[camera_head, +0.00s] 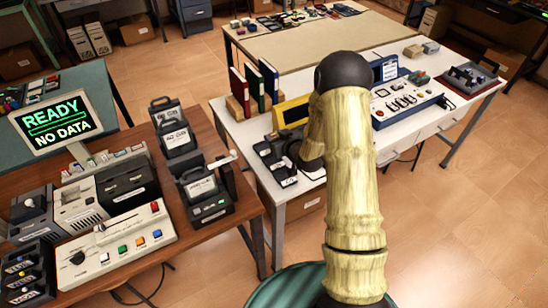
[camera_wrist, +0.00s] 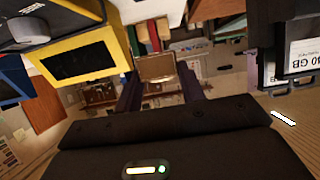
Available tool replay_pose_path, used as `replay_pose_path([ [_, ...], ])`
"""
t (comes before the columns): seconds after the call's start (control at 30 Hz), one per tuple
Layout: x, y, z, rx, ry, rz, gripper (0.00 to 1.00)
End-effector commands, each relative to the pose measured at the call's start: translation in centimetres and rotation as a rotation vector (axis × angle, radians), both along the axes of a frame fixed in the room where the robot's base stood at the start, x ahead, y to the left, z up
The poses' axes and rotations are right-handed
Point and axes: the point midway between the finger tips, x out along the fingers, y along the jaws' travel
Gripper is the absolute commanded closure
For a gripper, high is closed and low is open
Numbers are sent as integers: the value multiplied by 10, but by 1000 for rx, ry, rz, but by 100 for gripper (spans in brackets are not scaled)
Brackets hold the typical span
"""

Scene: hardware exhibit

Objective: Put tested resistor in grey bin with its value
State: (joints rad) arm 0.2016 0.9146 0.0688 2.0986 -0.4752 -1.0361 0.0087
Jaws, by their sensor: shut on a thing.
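My gripper (camera_wrist: 158,76) shows its two dark fingers in the wrist view.
A screen (camera_head: 60,122) on the wooden table (camera_head: 150,235) reads READY, NO DATA. A beige console (camera_head: 115,245) sits below it. The white table (camera_head: 415,137) holds a yellow-framed device (camera_head: 292,112), upright books (camera_head: 250,90) and a blue-and-white instrument (camera_head: 405,100).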

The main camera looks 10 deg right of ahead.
Motion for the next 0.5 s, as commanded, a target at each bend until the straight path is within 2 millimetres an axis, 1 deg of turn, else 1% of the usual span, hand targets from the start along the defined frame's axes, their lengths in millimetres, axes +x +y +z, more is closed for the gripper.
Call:
replay_pose_path([
  [0.1,-1,3,-19,0,4,4,86],
  [0.23,-1,4,-37,1,2,5,86],
  [0.33,0,4,-44,0,0,5,86],
  [0.5,0,4,-46,-1,-1,6,86],
])
